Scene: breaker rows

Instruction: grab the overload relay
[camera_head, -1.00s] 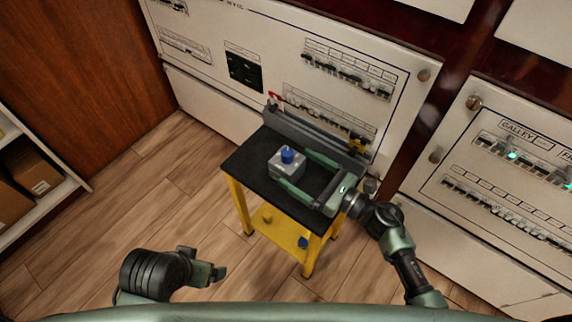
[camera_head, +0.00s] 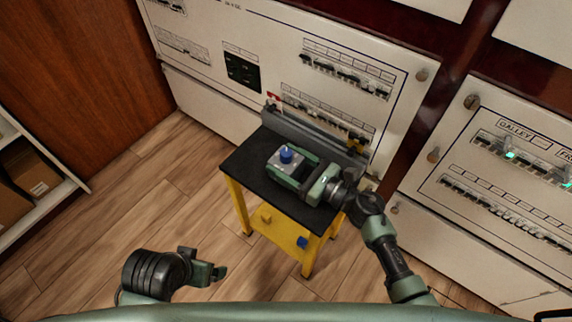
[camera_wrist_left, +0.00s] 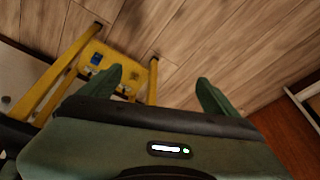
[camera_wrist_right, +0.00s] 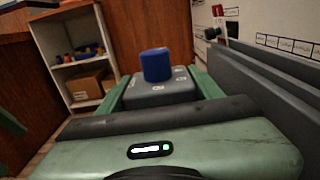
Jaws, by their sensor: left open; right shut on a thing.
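The overload relay is a grey block with a blue round knob on top (camera_head: 287,155). It stands upright on the black top of a small yellow stand (camera_head: 245,168). My right gripper (camera_head: 288,170) is shut on the relay, with one finger along each side. In the right wrist view the relay (camera_wrist_right: 160,92) sits between the green fingers, and its lower part is hidden behind the gripper body. My left gripper (camera_head: 222,272) is open and empty above the floor, left of the stand. Its two fingers (camera_wrist_left: 160,85) show apart in the left wrist view.
A grey rail (camera_head: 310,135) runs along the back edge of the stand, close to my right gripper. White breaker panels (camera_head: 400,75) rise behind. Small blue and yellow pieces lie on the stand's lower shelf (camera_head: 282,233). A shelf with boxes (camera_head: 40,185) stands at left.

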